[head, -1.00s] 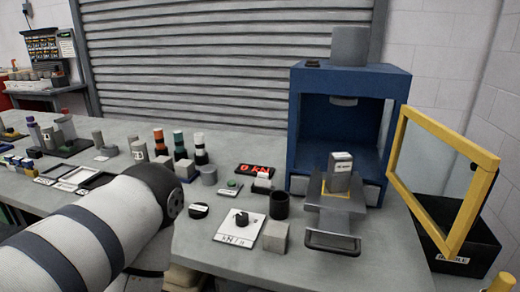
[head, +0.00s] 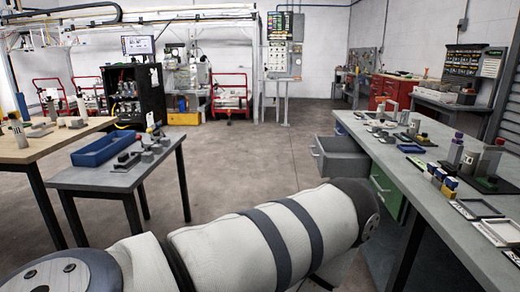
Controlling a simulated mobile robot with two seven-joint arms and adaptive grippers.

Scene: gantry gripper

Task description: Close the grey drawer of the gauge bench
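The grey drawer (head: 340,163) is pulled out from the left side of the long grey gauge bench (head: 448,197), in the right half of the head view. Its front, with a light handle, faces left, and its open inside shows from above. A green front (head: 386,190) with a light handle sits nearer to me under the same bench. My white and grey arm crosses the bottom of the view, nearer to me than the drawer. Neither gripper is in view.
Several gauges and blocks stand on the bench top. A small grey table (head: 112,174) with a blue tray (head: 103,150) stands at left, beside a wooden-topped table (head: 40,147). The floor (head: 245,165) between the small table and the drawer is clear.

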